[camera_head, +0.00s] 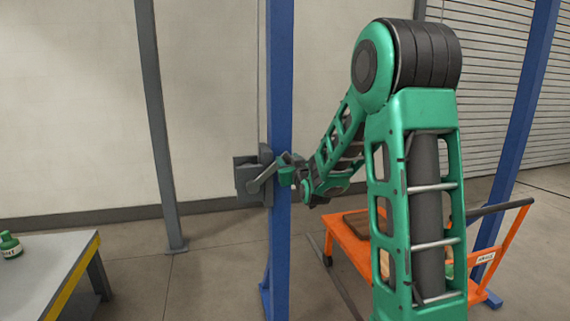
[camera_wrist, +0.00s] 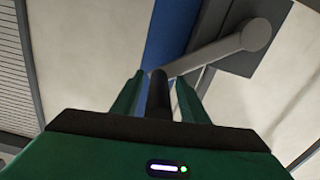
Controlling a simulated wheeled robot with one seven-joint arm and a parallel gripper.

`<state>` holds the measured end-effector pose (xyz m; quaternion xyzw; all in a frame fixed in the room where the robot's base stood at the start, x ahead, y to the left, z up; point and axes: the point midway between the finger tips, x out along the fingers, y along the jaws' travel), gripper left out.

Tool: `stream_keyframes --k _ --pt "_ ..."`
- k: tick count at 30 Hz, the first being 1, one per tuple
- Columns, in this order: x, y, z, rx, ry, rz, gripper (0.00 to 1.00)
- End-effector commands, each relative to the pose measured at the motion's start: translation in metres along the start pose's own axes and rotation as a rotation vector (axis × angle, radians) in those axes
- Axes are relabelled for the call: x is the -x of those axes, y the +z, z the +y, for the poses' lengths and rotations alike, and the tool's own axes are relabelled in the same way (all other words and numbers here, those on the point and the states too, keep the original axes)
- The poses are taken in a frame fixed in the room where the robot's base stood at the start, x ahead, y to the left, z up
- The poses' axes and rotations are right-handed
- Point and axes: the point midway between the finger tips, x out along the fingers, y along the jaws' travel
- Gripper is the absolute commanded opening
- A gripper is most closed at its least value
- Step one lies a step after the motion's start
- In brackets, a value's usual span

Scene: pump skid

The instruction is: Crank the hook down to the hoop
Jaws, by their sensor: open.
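The grey winch (camera_head: 246,180) is mounted on the blue post (camera_head: 280,90). Its crank arm (camera_head: 263,176) slants from the winch toward my gripper (camera_head: 288,175). In the wrist view, the crank arm (camera_wrist: 215,53) runs from a round hub at the upper right to a dark handle (camera_wrist: 158,98). The handle lies between the two green fingers of my gripper (camera_wrist: 160,76). The fingers stand open with gaps visible beside the handle. A thin cable (camera_head: 258,70) runs up from the winch. I cannot see the hook or the hoop.
An orange cart (camera_head: 372,258) with a brown load (camera_head: 357,224) stands behind my arm, partly hidden. A table (camera_head: 45,275) with a green bottle (camera_head: 10,245) is at the lower left. A grey post (camera_head: 158,120) and another blue post (camera_head: 520,120) flank the area.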

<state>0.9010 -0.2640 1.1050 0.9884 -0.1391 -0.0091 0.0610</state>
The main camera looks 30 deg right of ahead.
Motion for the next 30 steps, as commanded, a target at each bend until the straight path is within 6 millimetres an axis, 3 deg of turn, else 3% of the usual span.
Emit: stream_keyframes --k 5,10,12,13,20,30 --pt "0.000 0.000 0.000 0.000 0.000 0.000 0.40" --pt "0.000 0.000 0.000 0.000 0.000 0.000 0.00" --pt "0.000 0.000 0.000 0.000 -0.001 0.000 0.00" --pt "0.003 -0.002 -0.011 0.001 -0.006 0.001 0.00" --pt "0.001 -0.004 -0.008 0.022 -0.007 0.000 0.00" --pt "0.000 -0.027 -0.028 0.216 -0.009 0.001 0.00"
